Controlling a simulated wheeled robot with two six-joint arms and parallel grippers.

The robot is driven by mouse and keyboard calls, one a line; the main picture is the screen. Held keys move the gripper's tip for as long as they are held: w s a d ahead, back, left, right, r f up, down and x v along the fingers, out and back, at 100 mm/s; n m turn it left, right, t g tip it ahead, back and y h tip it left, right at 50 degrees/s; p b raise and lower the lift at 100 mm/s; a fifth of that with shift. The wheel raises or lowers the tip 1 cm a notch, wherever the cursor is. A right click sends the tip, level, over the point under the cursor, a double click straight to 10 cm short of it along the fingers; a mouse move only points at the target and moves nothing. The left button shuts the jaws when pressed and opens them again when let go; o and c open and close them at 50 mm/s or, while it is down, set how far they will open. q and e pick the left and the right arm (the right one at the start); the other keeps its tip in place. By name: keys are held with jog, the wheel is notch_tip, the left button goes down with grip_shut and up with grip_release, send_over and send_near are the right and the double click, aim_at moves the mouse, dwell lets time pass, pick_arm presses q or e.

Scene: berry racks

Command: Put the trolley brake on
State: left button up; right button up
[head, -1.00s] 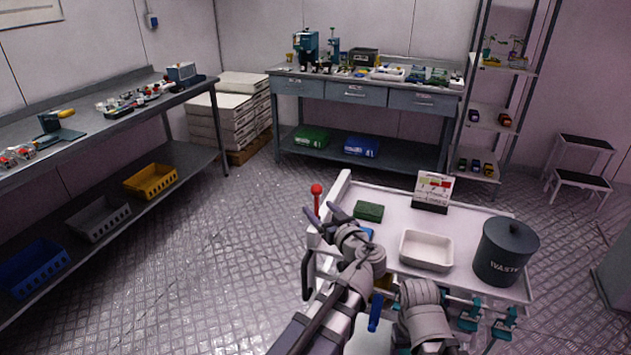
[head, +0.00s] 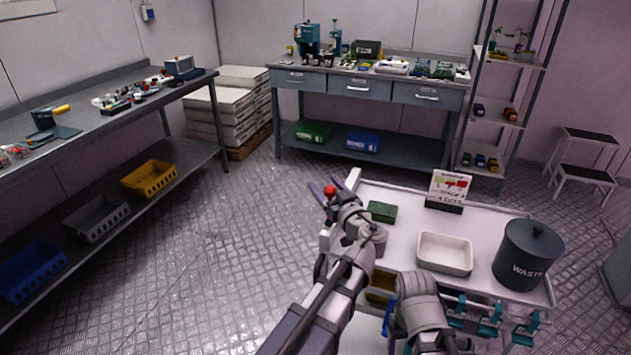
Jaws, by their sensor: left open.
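The trolley (head: 400,215) stands at the lower right, with a white top and a raised rim. The lever's shaft is hidden behind my left gripper. My left gripper (head: 322,190) is open, with its fingertips at the red knob. I cannot tell whether they touch it. The grey wrist of my right arm is in front of the trolley's near side, and its jaws are out of sight.
On the trolley top are a green block (head: 382,211), a small sign (head: 448,186), a white tray (head: 444,265) and a dark waste bin (head: 527,262). Benches stand at the left (head: 100,125) and back (head: 360,85). The floor (head: 240,225) left of the trolley is clear.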

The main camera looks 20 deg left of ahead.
pick_arm(q)
jog(key=shift+w+a, duration=0.2)
jog(key=shift+w, duration=0.05)
jog(key=shift+c, duration=0.2)
grip_shut()
dwell(1.1)
